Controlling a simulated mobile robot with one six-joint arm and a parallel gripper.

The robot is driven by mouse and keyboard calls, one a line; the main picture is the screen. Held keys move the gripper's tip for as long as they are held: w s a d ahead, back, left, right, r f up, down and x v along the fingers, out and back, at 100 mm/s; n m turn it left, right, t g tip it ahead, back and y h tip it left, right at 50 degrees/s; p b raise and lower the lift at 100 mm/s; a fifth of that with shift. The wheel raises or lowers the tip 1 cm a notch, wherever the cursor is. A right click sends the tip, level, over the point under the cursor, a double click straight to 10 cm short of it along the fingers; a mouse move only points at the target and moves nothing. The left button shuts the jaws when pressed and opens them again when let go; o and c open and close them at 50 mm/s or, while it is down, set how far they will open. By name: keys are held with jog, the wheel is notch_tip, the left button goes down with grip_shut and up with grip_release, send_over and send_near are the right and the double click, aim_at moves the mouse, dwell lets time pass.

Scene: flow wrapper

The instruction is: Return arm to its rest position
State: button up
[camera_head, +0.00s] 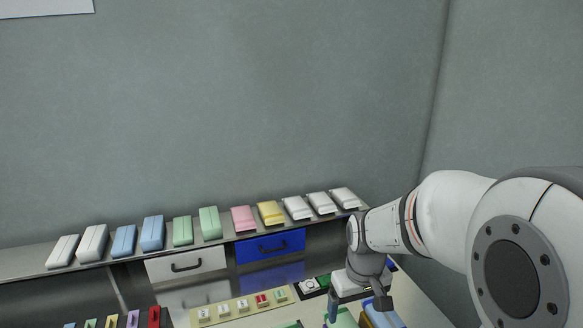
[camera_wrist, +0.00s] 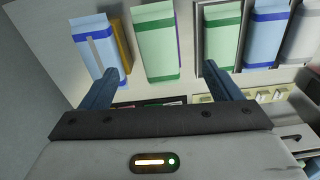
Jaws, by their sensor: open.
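My arm comes in from the right in the head view and bends down at the wrist. My gripper (camera_head: 362,302) is low over the worktop at the bottom right. In the wrist view my gripper (camera_wrist: 163,84) has its two blue-grey fingers spread wide, with nothing held between them. A green pack (camera_wrist: 155,45) lies beyond the gap between the fingers. Another green pack (camera_wrist: 221,35) is by the right fingertip, and a blue-and-white pack (camera_wrist: 98,45) is by the left one. I cannot tell whether the fingers touch the packs.
A metal shelf (camera_head: 75,275) carries a row of coloured packs along the wall. A beige button panel (camera_head: 241,307) stands left of my gripper. The space above the shelf is clear.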

jog(key=s+r+m+t, duration=0.2)
jog(key=s+r, duration=0.5)
jog(key=s, duration=0.4)
jog(key=shift+s+d+r+m, duration=0.2)
jog(key=shift+s+m, duration=0.1)
jog(key=shift+m, duration=0.1)
dwell(0.3)
